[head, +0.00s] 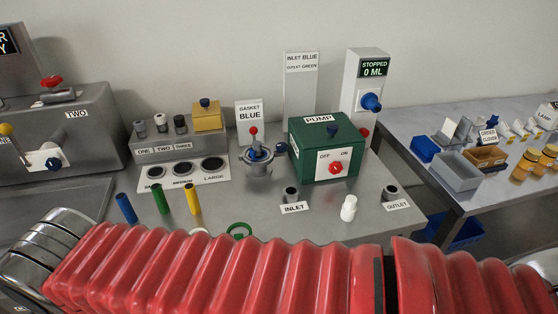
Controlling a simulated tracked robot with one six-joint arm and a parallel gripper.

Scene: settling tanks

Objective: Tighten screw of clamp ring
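A grey metal round fitting (258,166) stands on the bench in the middle of the head view. My gripper is not in view.
A sign (249,111) reads GASKET BLUE. Blue (126,208), green (161,198) and yellow (193,199) cylinders stand at left. A white bottle (349,208) stands between INLET and OUTLET.

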